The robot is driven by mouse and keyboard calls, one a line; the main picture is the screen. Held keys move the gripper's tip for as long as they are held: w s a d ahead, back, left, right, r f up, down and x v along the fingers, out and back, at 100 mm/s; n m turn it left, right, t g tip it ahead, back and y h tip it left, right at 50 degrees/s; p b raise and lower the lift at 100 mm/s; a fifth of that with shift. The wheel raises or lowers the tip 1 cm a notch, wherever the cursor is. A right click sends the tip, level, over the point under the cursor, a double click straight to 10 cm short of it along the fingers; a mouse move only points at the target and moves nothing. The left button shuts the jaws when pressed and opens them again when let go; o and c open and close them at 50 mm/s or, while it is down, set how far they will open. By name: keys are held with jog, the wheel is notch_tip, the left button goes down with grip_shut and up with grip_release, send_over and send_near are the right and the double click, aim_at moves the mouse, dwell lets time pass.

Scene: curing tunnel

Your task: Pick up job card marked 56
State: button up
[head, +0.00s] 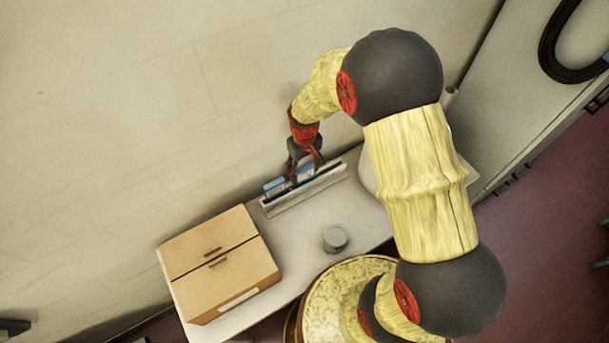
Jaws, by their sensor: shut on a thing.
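My gripper (304,170) is at the rack (306,191), a long pale holder near the back of the grey table by the wall. Blue-edged cards (274,185) stand in the rack, just left of the fingers. My gripper is shut on a card at the rack; its fingers hide most of it. No number can be read on any card at this size, so I cannot tell which one is marked 56. I cannot tell whether the held card is clear of the rack.
A closed cardboard box (220,262) stands on the left end of the table (290,232). A small grey round object (335,239) sits in front of the rack. The wall is close behind the rack. A black coiled hose (573,72) is at the upper right.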

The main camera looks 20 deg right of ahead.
jog(key=shift+c, duration=0.9)
